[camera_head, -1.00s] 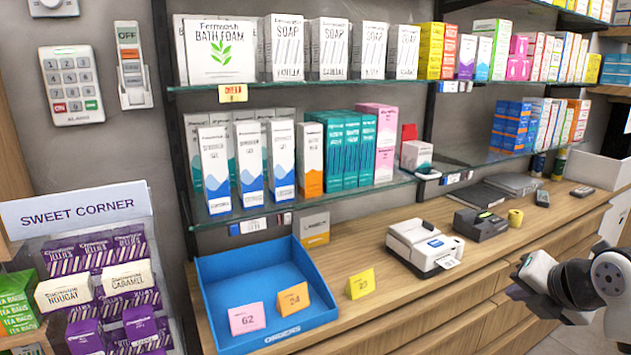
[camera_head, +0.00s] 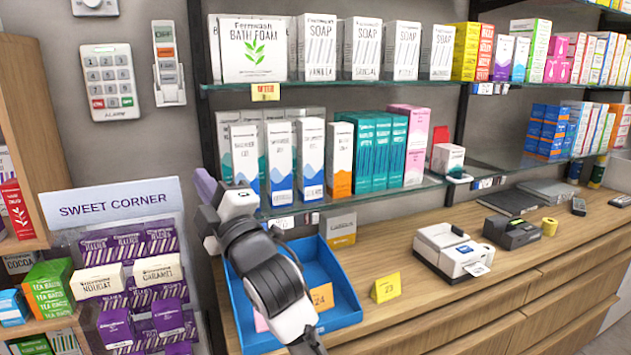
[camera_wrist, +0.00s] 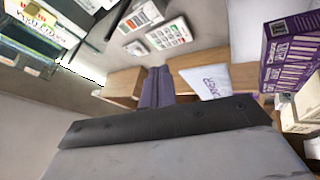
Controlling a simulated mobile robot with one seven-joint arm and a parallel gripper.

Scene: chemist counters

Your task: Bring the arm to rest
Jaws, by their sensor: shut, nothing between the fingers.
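My arm (camera_head: 268,275) reaches up from the bottom of the head view, folded in front of the blue tray. My gripper (camera_head: 204,186) is at its upper end, left of the white boxes on the lower glass shelf. In the wrist view its grey-purple fingers (camera_wrist: 157,88) are together with nothing between them. The arm hides much of the blue tray (camera_head: 343,312) and most of the pink card in it. I cannot tell how far the gripper is from the shelf edge.
The lower glass shelf (camera_head: 395,192) holds several upright boxes. The sweet corner sign (camera_head: 115,205) and purple sweet boxes stand at left. A keypad (camera_head: 110,82) is on the wall. A yellow card (camera_head: 386,287) and white printer (camera_head: 452,250) stand on the wooden counter.

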